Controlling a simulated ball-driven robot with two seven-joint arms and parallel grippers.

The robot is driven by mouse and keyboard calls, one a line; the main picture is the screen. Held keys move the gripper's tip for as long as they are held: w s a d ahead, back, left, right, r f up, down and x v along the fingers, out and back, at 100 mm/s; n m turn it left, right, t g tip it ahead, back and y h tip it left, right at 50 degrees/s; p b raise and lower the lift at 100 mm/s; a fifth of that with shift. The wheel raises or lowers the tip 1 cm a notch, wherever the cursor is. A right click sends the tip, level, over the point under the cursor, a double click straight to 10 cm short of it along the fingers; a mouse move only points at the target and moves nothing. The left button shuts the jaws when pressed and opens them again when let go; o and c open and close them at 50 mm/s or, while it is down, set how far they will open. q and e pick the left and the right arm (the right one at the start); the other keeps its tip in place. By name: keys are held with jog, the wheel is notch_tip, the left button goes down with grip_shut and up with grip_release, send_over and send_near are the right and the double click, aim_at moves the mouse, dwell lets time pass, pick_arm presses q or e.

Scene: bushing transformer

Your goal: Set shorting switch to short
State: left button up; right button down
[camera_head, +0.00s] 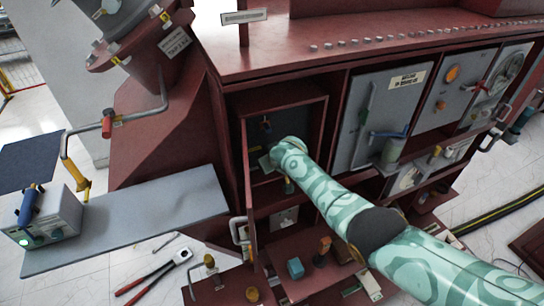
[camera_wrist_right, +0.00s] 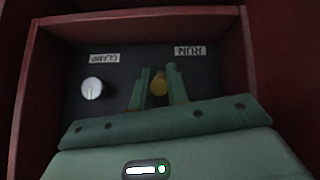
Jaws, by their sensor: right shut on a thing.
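The open compartment (camera_head: 303,104) in the red cabinet has a dark panel inside. My right gripper (camera_head: 266,160) reaches into it, and the arm hides part of the panel. In the right wrist view, my right gripper (camera_wrist_right: 161,84) is shut on a yellow knob (camera_wrist_right: 159,86) on the dark panel (camera_wrist_right: 125,76). An upside-down label (camera_wrist_right: 190,51) above the knob reads RUN. No label reading "short" is legible, so I cannot tell which setting the knob is in. My left gripper is not in view.
A silver knob (camera_wrist_right: 92,88) sits left of the gripper under another upside-down label (camera_wrist_right: 104,58). The compartment's red walls are close around the hand. A grey panel with a handle (camera_head: 386,120) is to the right. A grey bench (camera_head: 150,215) is left.

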jog(key=shift+r+g, duration=0.1)
jog(key=shift+g, duration=0.4)
jog(key=shift+w, duration=0.1)
jog(key=c, duration=1.4)
grip_release()
jog(key=shift+o, duration=0.2)
jog(key=p+v, duration=0.6)
jog(key=v, duration=1)
jog(key=shift+a+r+p, duration=0.15)
jog(key=shift+a+p, duration=0.15)
